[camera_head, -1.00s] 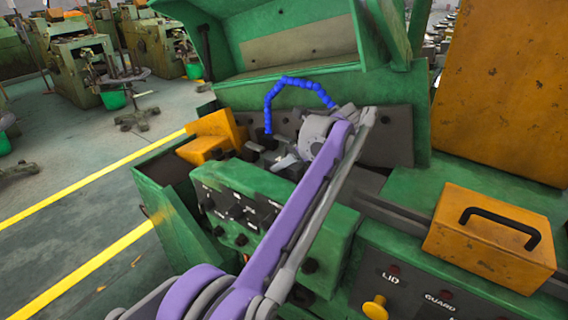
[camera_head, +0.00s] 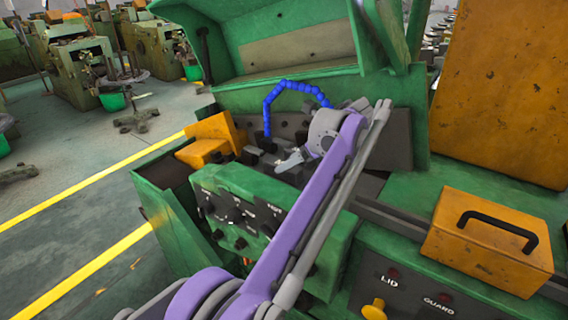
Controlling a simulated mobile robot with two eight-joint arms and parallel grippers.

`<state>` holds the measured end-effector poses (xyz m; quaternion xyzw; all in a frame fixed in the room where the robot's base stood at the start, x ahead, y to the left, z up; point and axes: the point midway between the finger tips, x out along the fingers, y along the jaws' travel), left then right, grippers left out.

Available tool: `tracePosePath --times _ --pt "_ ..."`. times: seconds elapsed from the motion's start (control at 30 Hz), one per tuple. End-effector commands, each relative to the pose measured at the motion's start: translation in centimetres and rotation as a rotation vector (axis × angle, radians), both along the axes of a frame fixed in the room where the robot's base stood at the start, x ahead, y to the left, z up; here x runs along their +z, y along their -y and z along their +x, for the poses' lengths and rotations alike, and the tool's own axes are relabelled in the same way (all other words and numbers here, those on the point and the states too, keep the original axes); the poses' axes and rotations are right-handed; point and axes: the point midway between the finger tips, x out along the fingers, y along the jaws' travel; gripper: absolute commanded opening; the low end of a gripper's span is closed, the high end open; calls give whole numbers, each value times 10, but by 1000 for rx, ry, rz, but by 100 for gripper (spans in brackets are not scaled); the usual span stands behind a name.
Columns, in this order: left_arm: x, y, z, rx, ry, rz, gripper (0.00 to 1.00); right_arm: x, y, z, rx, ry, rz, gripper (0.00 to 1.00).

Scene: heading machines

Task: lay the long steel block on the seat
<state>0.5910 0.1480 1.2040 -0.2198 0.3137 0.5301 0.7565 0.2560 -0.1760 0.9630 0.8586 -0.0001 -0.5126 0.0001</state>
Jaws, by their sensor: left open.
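My left gripper (camera_head: 287,163) is at the end of the purple arm, low inside the open bay of the green machine. Its pale grey fingers are small in the picture and point down and left among dark grey metal parts. I see nothing held between them. The dark machine parts (camera_head: 256,158) lie just left of the gripper. I cannot pick out the long steel block or the seat with certainty among these dark parts, and my arm hides part of the bay. My right gripper is not in view.
A blue segmented hose (camera_head: 292,84) arches over the bay. An orange block (camera_head: 207,150) stands at the bay's left. The green control panel (camera_head: 243,208) is in front. An orange box with a black handle (camera_head: 488,240) sits at right. The raised green lid (camera_head: 275,40) stands behind.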

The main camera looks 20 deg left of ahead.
Motion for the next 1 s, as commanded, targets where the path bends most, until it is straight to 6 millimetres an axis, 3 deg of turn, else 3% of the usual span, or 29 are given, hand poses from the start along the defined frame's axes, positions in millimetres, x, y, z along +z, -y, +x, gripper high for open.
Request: tracePosePath --times 0.2,0.4,1.0 --pt "38 33 -10 -4 4 0 72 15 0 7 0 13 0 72" --pt "56 51 -17 -2 2 0 72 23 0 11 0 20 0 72" --pt "59 54 -20 4 4 -5 72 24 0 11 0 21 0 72"
